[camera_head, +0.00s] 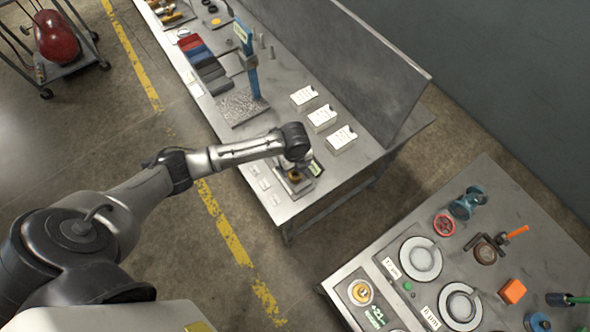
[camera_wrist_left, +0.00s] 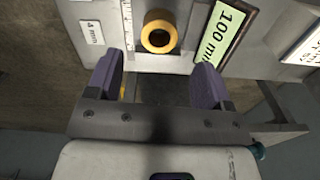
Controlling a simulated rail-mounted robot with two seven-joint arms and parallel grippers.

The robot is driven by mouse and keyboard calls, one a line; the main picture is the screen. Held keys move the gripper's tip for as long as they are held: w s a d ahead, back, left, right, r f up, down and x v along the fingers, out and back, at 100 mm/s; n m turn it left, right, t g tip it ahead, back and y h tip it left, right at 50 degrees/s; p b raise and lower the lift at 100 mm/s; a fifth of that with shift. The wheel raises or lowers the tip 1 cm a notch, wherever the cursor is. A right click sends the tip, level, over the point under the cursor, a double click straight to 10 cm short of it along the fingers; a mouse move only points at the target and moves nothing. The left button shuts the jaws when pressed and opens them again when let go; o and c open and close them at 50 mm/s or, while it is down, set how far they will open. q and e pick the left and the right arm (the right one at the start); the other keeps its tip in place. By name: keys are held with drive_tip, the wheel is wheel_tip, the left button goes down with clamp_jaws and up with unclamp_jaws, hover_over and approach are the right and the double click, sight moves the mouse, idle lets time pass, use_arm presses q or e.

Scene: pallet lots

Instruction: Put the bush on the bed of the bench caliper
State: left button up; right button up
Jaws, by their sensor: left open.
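The bush (camera_wrist_left: 160,32) is a brass-yellow ring with a dark bore. In the wrist view it sits on the grey bed of the bench caliper (camera_wrist_left: 150,63), between a ruled scale and a green "100 mm" display. In the head view the bush (camera_head: 294,176) shows small under my left wrist, at the near end of the long bench. My left gripper (camera_wrist_left: 158,84) is open and empty. Its two purple-grey fingers stand apart on the near side of the bush, and no contact shows. My right gripper is not in view.
White labelled blocks (camera_head: 321,117) and a blue-posted stand (camera_head: 250,75) are farther along the bench (camera_head: 215,112). Small white cards (camera_head: 264,184) lie left of the caliper. A second table (camera_head: 455,270) at lower right holds ring gauges and an orange block (camera_head: 512,291). A floor gap separates the tables.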

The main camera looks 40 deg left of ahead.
sight(295, 175)
use_arm(q)
drive_tip(key=shift+r, duration=2.7)
drive_tip(key=s+d+f+n+t+h, duration=0.2)
drive_tip(key=s+d+n, duration=0.6)
drive_tip(key=s+d, duration=0.45)
drive_tip(key=s+a+r+n+y, duration=0.1)
drive_tip(key=s+a+r+n, duration=0.1)
drive_tip(key=s+n, duration=0.3)
drive_tip(key=s+a+r+n+t, duration=0.1)
drive_tip(key=s+a+r+n, duration=0.1)
drive_tip(key=s+n, duration=0.4)
drive_tip(key=shift+s+a+r+n+t+y, duration=0.3)
drive_tip(key=shift+s+a+r+y, duration=0.1)
drive_tip(key=shift+s+a, duration=0.25)
